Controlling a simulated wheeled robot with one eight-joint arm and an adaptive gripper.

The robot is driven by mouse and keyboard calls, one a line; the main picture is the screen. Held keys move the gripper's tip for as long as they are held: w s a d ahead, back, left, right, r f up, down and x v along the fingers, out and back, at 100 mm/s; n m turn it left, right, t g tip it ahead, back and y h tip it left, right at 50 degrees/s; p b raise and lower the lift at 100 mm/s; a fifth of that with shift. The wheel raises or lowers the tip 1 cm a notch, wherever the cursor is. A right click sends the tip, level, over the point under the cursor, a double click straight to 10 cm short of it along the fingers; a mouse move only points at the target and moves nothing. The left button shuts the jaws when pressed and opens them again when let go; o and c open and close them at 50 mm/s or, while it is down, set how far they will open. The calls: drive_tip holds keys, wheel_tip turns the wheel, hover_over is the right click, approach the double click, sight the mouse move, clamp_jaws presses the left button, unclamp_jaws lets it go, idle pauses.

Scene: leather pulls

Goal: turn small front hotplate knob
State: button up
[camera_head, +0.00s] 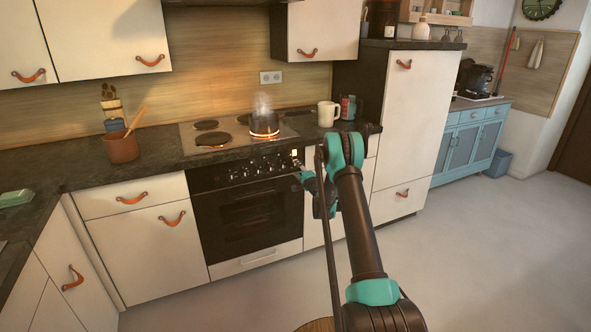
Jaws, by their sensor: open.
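The stove (246,210) has a black front panel with a row of several knobs (257,168). I cannot tell from this view which knob belongs to the small front hotplate. A dark hotplate (213,139) shows at the front left of the cooktop, with another (206,125) behind it. A steaming dark pot (264,124) stands on the right side, with an orange glow at its base. My gripper (299,168) is open at the right end of the knob row. It is small here and partly hidden by my arm, so contact with a knob cannot be told.
A white mug (327,114) and a jar (348,107) stand on the counter right of the cooktop. A brown utensil pot (121,147) stands to the left. White cabinets with leather pulls flank the oven. The floor (480,255) to the right is clear.

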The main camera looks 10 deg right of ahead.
drive_tip(key=v, duration=0.9)
drive_tip(key=shift+s, duration=0.4)
drive_tip(key=shift+d, duration=0.1)
drive_tip(key=shift+r, duration=0.15)
drive_tip(key=s+a+r+n+g, duration=0.2)
drive_tip(key=s+a+r+n, duration=0.15)
drive_tip(key=s, duration=0.35)
drive_tip(key=s+a+r+n+g+y, duration=0.1)
drive_tip(key=s+a+r+n+g, duration=0.1)
drive_tip(key=s+r+n, duration=0.3)
drive_tip(key=s+a+r+n+g, duration=0.1)
drive_tip(key=s+a+r+g, duration=0.2)
drive_tip(key=s, duration=0.5)
drive_tip(key=s+d+f+n+g+h, duration=0.1)
drive_tip(key=s+d+f+g+h, duration=0.1)
drive_tip(key=s, duration=1)
drive_tip(key=s+d+f+n+g+h, duration=0.2)
drive_tip(key=s+d, duration=0.2)
drive_tip(key=s, duration=0.9)
drive_tip(key=s+d+f+n+g+h, duration=0.1)
drive_tip(key=s+d+f+g+h, duration=0.1)
drive_tip(key=s, duration=1)
drive_tip(key=shift+s+d+n+h, duration=0.25)
drive_tip(key=shift+d+n+h, duration=0.05)
drive_tip(key=shift+d+n, duration=0.1)
